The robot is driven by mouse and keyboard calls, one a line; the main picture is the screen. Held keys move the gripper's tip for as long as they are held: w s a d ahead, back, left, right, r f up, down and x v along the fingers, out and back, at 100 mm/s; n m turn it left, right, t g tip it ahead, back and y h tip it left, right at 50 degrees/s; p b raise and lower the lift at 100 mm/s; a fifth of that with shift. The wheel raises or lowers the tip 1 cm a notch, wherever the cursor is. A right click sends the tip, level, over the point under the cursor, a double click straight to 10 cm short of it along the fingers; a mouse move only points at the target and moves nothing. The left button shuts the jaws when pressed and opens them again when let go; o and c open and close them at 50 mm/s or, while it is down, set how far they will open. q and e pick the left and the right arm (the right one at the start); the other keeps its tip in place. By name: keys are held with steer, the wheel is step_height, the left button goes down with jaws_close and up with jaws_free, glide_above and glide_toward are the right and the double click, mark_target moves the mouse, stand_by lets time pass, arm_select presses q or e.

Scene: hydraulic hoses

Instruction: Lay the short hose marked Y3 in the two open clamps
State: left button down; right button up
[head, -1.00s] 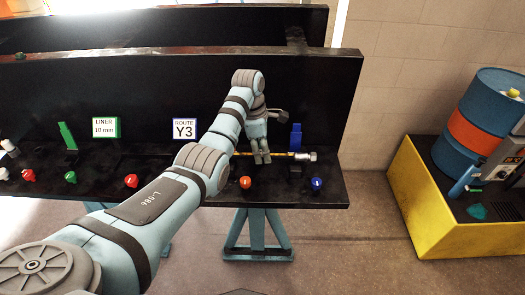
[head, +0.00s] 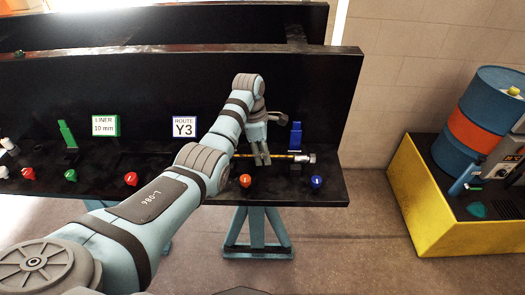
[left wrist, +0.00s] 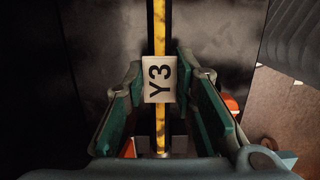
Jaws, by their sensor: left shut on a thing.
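The short hose (head: 281,156) is dark with a yellow stripe and has a silver end fitting at its right end. My left gripper (head: 263,160) is shut on it just above the bench shelf. In the left wrist view the hose (left wrist: 159,28) runs between the fingers (left wrist: 158,90), with its white Y3 tag (left wrist: 160,79) between them. A blue clamp (head: 296,137) stands open, its arm upright, near the hose's right end. Whether the hose lies in it I cannot tell. No second blue clamp shows; my left arm hides part of the shelf. My right gripper is not in view.
A ROUTE Y3 sign (head: 184,128) and a LINER sign (head: 105,126) stand on the black bench. A green clamp (head: 67,135) stands open at left. Orange (head: 245,181) and blue (head: 316,182) knobs line the front edge. A blue drum (head: 487,110) stands in a yellow tray at right.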

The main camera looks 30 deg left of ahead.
arm_select(q)
steer(key=shift+f, duration=0.85)
steer(key=c, duration=1.2)
jaws_free()
steer(key=shift+c, duration=0.2)
steer(key=r, duration=0.5)
steer(key=a+r, duration=0.1)
steer(key=r, duration=0.1)
steer(key=shift+s+r, duration=0.25)
steer(key=shift+r, duration=0.05)
steer(key=shift+f, duration=0.1)
